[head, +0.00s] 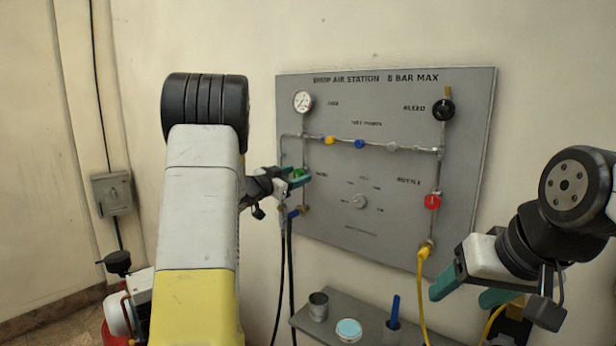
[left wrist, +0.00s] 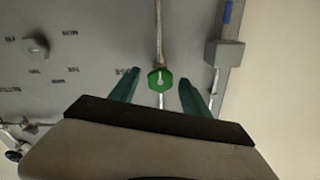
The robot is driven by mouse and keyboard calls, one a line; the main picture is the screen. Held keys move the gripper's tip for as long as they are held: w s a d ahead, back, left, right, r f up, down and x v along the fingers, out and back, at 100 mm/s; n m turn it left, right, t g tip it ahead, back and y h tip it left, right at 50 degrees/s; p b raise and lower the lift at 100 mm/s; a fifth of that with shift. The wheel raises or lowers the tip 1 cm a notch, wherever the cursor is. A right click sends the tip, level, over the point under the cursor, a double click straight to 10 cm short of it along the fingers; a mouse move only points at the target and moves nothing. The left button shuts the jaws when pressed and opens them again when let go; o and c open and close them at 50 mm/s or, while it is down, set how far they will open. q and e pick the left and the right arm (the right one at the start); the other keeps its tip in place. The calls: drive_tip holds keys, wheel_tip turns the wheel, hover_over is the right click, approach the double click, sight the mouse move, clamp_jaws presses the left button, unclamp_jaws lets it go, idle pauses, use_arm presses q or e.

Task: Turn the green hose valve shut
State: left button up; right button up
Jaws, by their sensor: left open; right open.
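The green hose valve (head: 298,174) is a small green knob on the left pipe of the grey panel (head: 400,250). In the left wrist view the green valve (left wrist: 160,79) has a pale pointer mark lying nearly along the pipe. My left gripper (head: 297,179) is at the valve; in its wrist view the teal fingers (left wrist: 158,90) stand open on either side of the knob, with visible gaps. In the head view the fingers partly hide the valve. My right gripper (head: 470,292) is open and empty at the lower right, in front of the panel.
The panel also carries a gauge (head: 302,101), a black knob (head: 443,109), a red knob (head: 432,202) and a grey central knob (head: 360,201). A shelf (head: 372,311) below holds a metal cup (head: 318,306) and a teal-lidded jar (head: 348,329). A yellow hose (head: 422,290) hangs near my right gripper.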

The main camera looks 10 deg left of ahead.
use_arm(q)
clamp_jaws()
